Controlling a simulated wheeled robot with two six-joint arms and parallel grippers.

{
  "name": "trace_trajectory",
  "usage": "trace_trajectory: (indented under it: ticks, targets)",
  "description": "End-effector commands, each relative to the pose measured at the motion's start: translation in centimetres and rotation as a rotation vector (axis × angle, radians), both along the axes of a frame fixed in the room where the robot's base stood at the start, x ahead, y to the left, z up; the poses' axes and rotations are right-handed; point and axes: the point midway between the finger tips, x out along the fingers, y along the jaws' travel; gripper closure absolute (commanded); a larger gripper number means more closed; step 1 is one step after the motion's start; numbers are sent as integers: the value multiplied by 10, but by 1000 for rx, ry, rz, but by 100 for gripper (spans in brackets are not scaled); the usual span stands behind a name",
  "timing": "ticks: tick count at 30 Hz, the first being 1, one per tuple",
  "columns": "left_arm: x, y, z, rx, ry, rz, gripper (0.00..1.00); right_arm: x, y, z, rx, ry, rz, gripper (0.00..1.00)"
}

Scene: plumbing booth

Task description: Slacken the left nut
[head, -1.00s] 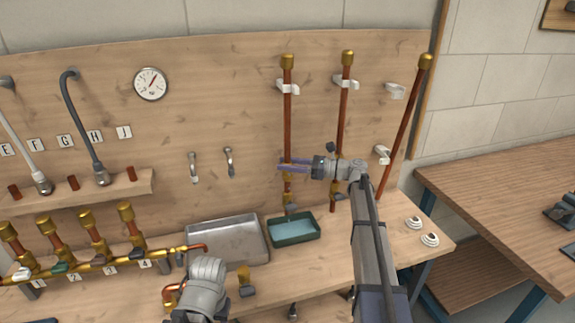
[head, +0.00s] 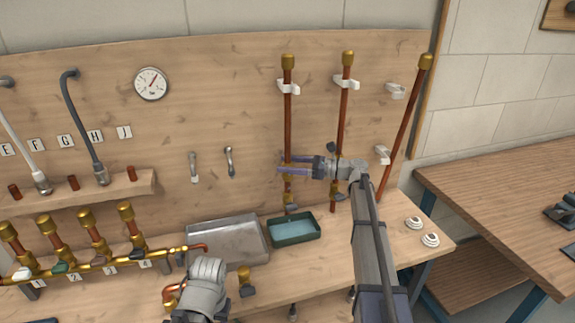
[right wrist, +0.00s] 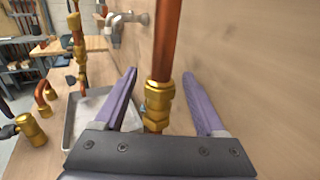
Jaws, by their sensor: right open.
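The left copper pipe (head: 287,120) stands upright against the wooden board, with a brass cap on top. Its brass nut (right wrist: 159,95) shows in the right wrist view, low on the pipe. My right gripper (head: 282,168) is level at the lower part of this pipe. Its purple fingers are open, one on each side of the pipe, and in the wrist view (right wrist: 166,95) both look clear of the nut. In the head view the fingers partly cover the pipe there. Of my left arm only a grey link shows at the bottom; its fingers are hidden.
A middle pipe (head: 343,110) and a tilted right pipe (head: 405,130) stand close to my right arm. A green tray (head: 294,240) and a metal tray (head: 226,258) lie on the bench below. Brass valves line the left.

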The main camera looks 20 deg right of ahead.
Motion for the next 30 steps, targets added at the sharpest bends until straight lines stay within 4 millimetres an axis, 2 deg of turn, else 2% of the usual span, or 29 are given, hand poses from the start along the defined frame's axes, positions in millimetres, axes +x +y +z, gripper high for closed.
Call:
trace_trajectory:
  ticks: [9,15,30]
  targets:
    - [0,0,0,0,0,0,50,-19,-43,0,0,0,-3,28]
    - [0,0,0,0,0,0,50,-29,-64,0,0,0,-2,28]
    - [0,0,0,0,0,0,50,-32,-69,0,0,0,0,28]
